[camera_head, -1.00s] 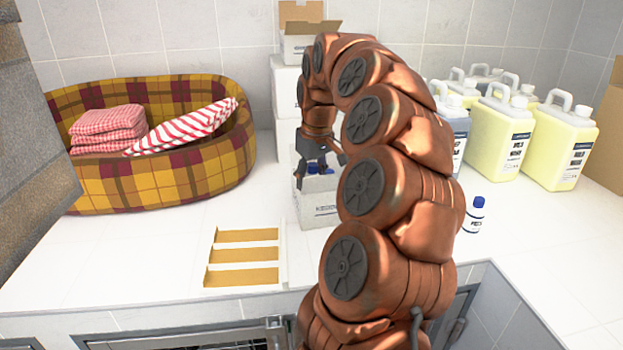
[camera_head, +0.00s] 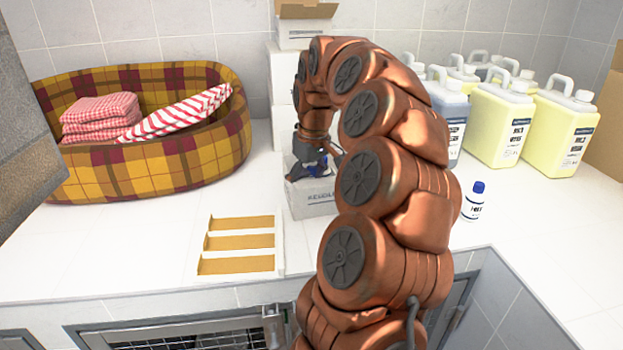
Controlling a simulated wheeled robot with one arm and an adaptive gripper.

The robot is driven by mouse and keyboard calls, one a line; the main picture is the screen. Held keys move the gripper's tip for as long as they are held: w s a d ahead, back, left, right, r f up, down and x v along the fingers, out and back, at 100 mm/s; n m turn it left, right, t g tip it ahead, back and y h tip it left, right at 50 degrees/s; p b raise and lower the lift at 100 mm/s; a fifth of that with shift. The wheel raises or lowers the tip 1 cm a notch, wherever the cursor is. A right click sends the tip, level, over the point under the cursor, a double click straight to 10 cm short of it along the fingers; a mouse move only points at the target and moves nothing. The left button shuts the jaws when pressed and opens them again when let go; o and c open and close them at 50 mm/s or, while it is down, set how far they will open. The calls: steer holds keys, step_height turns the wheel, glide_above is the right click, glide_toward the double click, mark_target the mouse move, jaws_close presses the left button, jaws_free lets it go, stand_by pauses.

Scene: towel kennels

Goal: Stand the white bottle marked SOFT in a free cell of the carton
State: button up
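A white bottle with a blue cap (camera_head: 473,203) stands upright on the counter right of my arm; its label is too small to read surely. The carton (camera_head: 311,201) is a small white box on the counter behind my arm, partly hidden by it. My gripper (camera_head: 310,174) points down at the carton's open top, with blue caps showing at its fingers. The cells inside the carton are hidden. I cannot tell whether the fingers are open or shut on a cap.
A plaid pet bed (camera_head: 150,170) with folded towels stands at the left. Several large jugs (camera_head: 555,135) stand at the back right. A white rack with tan slots (camera_head: 237,244) lies at the front. White boxes (camera_head: 283,95) are stacked behind the carton.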

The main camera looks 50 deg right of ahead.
steer(key=shift+o, duration=0.8)
steer(key=shift+w+a+f, duration=0.1)
steer(key=shift+a+f, duration=0.25)
steer(key=shift+f, duration=0.3)
steer(key=o, duration=0.6)
steer(key=shift+d+r, duration=0.3)
steer(key=shift+r, duration=0.15)
steer(key=shift+r, duration=0.1)
steer(key=shift+o, duration=0.7)
steer(key=shift+d, duration=0.1)
steer(key=shift+r, duration=0.1)
steer(key=shift+r+p, duration=2.35)
steer(key=shift+r, duration=2.65)
